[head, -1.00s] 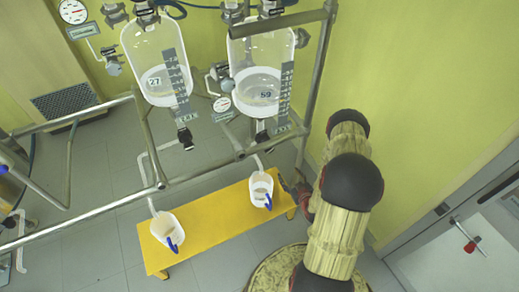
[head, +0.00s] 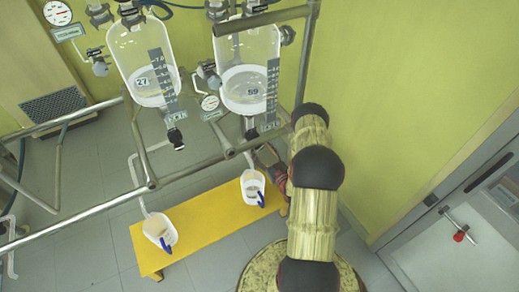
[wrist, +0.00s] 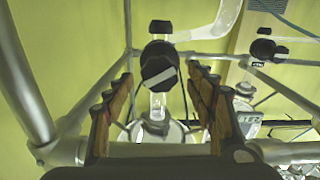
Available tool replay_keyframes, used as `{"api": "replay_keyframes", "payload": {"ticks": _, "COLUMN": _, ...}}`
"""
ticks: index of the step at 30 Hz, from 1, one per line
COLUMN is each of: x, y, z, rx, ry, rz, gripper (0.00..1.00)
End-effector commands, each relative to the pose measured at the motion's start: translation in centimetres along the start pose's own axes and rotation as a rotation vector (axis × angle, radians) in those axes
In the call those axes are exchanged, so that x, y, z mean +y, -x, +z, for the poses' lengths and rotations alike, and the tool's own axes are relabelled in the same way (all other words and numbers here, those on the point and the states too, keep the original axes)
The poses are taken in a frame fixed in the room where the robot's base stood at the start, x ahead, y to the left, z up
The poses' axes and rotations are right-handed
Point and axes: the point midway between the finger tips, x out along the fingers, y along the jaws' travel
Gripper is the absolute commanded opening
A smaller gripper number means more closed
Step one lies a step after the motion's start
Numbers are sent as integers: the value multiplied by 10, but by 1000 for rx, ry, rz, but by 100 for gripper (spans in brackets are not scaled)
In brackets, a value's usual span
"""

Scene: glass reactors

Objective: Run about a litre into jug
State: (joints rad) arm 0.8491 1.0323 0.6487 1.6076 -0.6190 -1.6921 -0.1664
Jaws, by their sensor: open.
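Two clear glass reactors hang in a metal frame, one marked 27 (head: 140,60) and one marked 59 (head: 248,70), both with liquid low inside. A white jug with a blue handle (head: 252,184) stands under reactor 59's outlet. A second such jug (head: 158,231) stands at the left. In the wrist view, my gripper (wrist: 160,80) is open, its brown fingers on either side of a black valve knob with a white stripe (wrist: 160,70). I see no clear contact. This appears to be reactor 59's outlet valve. In the head view my arm partly hides the gripper.
The jugs stand on a yellow bench (head: 208,224). Metal frame tubes (head: 100,207) run in front of the reactors; more tubes flank my gripper in the wrist view. Another black valve (wrist: 264,50) is at the right there. A yellow wall and a grey door (head: 480,235) are at the right.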

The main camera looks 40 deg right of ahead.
Motion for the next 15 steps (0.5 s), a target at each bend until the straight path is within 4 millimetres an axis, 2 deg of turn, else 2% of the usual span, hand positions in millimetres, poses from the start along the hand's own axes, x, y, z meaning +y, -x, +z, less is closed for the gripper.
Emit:
{"api": "replay_keyframes", "payload": {"ticks": 6, "x": 0, "y": -21, "z": 1, "rx": 0, "ry": 0, "rz": 0, "gripper": 56}}
{"api": "replay_keyframes", "payload": {"ticks": 15, "x": 0, "y": -24, "z": 0, "rx": -1, "ry": 0, "rz": 1, "gripper": 56}}
